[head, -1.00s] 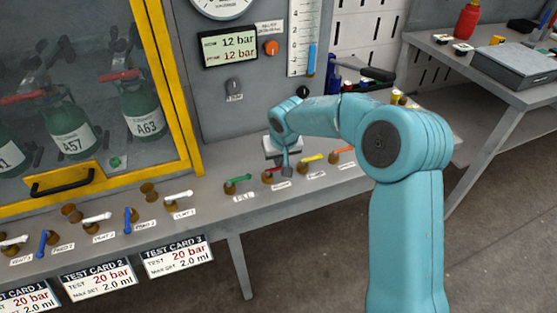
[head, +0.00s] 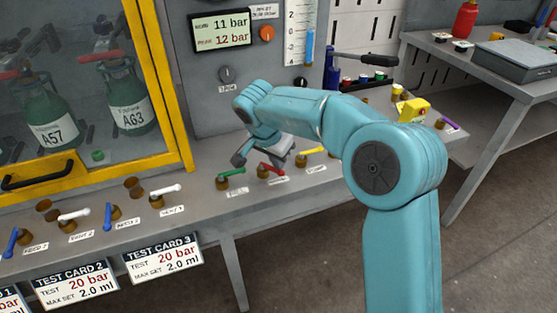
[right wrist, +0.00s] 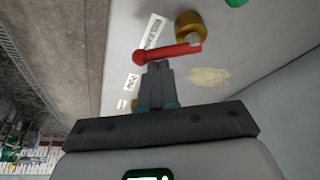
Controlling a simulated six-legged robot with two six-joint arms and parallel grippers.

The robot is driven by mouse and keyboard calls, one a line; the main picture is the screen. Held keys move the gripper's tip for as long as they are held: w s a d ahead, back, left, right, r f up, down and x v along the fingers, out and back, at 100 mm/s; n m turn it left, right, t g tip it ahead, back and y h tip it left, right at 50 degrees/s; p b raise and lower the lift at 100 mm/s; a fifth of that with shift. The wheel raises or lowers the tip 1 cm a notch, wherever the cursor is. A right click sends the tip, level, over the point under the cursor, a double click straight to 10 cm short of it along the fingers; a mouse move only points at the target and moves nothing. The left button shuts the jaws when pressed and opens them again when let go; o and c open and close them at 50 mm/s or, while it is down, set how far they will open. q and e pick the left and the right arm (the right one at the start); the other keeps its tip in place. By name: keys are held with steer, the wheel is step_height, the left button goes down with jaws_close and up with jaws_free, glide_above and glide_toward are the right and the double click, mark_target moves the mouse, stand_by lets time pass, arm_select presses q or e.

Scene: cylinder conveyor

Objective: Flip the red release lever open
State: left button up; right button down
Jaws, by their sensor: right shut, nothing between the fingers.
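The red lever (head: 272,168) sits on a brass valve on the grey bench, between a green lever (head: 231,172) and a yellow lever (head: 310,151). Its handle slants down to the right in the head view. The red lever also shows in the right wrist view (right wrist: 168,54), its rounded end to the left of the brass fitting (right wrist: 190,24). My right gripper (right wrist: 157,68) is shut and empty, with its fingertips right against or very close to the handle; I cannot tell if they touch. My left gripper is not in view.
White and blue levers line the bench edge at left, above hanging test cards (head: 164,258). A yellow-framed cabinet (head: 160,85) with green cylinders stands behind them. A yellow box (head: 413,109) and a purple lever (head: 449,124) are at right.

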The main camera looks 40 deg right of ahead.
steer(key=m, duration=0.1)
steer(key=a+m+g, duration=0.1)
steer(key=shift+s+m, duration=0.2)
steer(key=shift+m, duration=0.2)
steer(key=m, duration=0.1)
steer(key=a+m+g, duration=0.1)
steer(key=shift+s+m, duration=0.15)
steer(key=shift+m, duration=0.25)
steer(key=shift+a, duration=0.25)
steer(key=shift+p, duration=0.3)
